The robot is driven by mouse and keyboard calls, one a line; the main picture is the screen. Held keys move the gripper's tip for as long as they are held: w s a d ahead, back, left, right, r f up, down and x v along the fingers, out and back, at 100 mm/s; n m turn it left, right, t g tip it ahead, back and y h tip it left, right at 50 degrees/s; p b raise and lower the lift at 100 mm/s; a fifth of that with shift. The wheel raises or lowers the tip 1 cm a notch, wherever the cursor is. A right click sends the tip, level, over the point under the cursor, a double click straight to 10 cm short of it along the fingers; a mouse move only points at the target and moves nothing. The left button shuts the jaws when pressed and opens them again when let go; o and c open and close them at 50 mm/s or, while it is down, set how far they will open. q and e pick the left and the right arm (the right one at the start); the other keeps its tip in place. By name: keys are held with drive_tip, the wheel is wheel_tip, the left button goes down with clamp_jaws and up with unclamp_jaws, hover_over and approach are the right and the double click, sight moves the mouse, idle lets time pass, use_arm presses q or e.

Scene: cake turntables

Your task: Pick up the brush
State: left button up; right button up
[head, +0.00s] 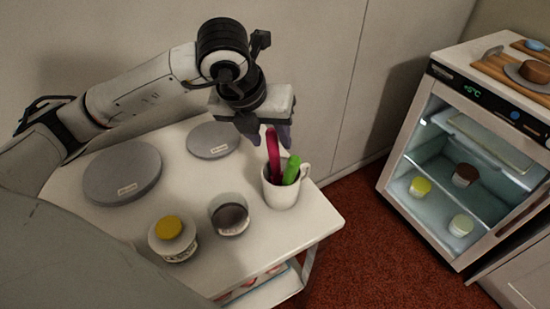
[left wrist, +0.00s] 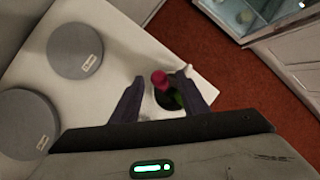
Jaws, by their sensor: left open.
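A white mug (head: 281,192) stands near the front right corner of the white table. A magenta handle (head: 272,153) and a green handle (head: 291,170) stick up out of it; which one is the brush I cannot tell, as their lower ends are hidden in the mug. My left gripper (head: 264,134) is open above the mug, with its fingers pointing down. In the left wrist view the top of the magenta handle (left wrist: 159,78) shows between the two fingertips, and the green handle (left wrist: 177,99) is partly behind the right finger. My right gripper is not in view.
Two grey turntables (head: 122,172) (head: 213,140) lie on the table (head: 318,218). A jar with a yellow lid (head: 172,238) and a dark-filled glass (head: 231,215) stand left of the mug.

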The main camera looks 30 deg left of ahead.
use_arm(q)
drive_tip(key=shift+x, duration=1.1)
clamp_jaws()
drive_tip(key=shift+r, duration=0.1)
